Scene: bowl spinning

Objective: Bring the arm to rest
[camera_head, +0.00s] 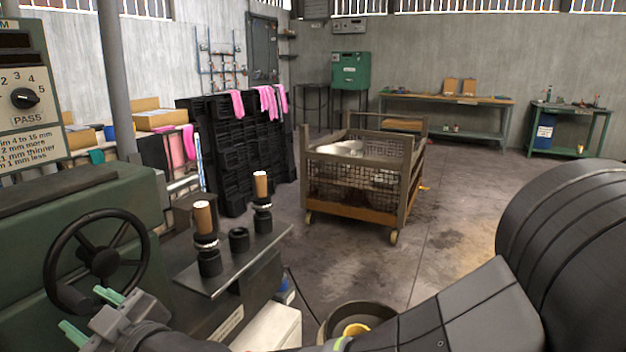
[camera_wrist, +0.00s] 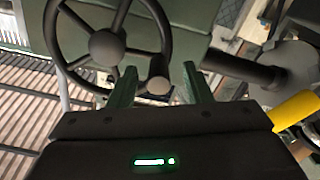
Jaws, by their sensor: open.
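My gripper (camera_head: 90,312) is at the lower left in the head view, in front of the handwheel (camera_head: 102,258) of the green machine (camera_head: 60,235). Its two green fingers stand apart with nothing between them. In the wrist view my gripper (camera_wrist: 160,82) also shows open and empty. The dark spoked handwheel (camera_wrist: 108,45) lies beyond the fingers there, and its knob shows between them. I cannot tell whether the fingers touch the wheel. My dark arm crosses the bottom and right of the head view.
A bucket (camera_head: 365,318) stands on the floor near my arm. A wheeled mesh cart (camera_head: 355,200) stands mid-floor. Open floor (camera_head: 460,215) lies right of the cart.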

